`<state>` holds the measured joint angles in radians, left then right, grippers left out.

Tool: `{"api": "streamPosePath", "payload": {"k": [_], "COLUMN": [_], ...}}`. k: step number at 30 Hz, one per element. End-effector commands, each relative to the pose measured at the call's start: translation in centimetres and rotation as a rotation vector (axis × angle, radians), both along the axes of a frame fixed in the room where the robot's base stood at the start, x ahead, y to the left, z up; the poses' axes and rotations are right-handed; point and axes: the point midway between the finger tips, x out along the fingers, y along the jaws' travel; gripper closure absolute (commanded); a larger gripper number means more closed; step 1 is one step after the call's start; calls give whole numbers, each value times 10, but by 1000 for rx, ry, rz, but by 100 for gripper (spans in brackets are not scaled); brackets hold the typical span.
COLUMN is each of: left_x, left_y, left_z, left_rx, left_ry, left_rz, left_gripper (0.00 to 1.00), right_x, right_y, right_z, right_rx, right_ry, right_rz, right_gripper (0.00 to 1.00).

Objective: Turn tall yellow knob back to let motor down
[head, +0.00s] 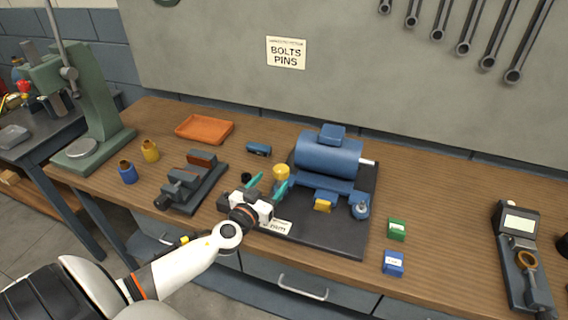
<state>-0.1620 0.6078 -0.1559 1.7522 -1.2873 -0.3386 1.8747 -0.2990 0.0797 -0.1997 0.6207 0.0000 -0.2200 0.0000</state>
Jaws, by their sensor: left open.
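The blue motor (328,155) sits on a dark base plate (340,240) on the wooden bench. The tall yellow knob (281,171) stands at the left end of the motor, upright. A lower yellow block (322,206) is at the front of the motor mount. My left gripper (268,183) reaches in from the front left, its teal fingers apart just in front of and left of the tall knob. I cannot tell whether a finger touches the knob. The knob's lower part is partly hidden by the gripper. My right gripper is not in view.
A grey vise (190,182) stands left of the plate, with an orange tray (205,129) behind it. Green (396,229) and blue (393,263) small boxes lie right of the plate. The bench between is clear.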

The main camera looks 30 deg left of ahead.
Motion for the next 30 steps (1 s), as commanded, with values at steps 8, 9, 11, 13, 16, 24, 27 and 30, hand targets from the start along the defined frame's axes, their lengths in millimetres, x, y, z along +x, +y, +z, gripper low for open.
{"api": "streamPosePath", "payload": {"k": [8,9,11,13,16,24,27,30], "left_x": [55,61,69,77,83,87,87,86], "left_y": [5,6,7,7,8,8,8,8], "left_z": [3,3,2,1,1,0,0,0], "left_rx": [0,-1,-1,-1,-1,-1,-1,-1], "left_ry": [-2,-2,-2,-1,-1,1,1,1], "left_rz": [3,3,2,2,2,2,2,2], "left_gripper": [35,35,35,35,35,35,38,55], "right_x": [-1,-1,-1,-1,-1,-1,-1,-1], "right_y": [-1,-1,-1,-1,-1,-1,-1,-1], "right_z": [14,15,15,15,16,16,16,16], "right_rx": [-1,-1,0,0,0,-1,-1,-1], "right_ry": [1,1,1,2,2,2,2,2], "right_rz": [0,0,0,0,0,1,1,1], "right_gripper": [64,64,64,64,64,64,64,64]}}
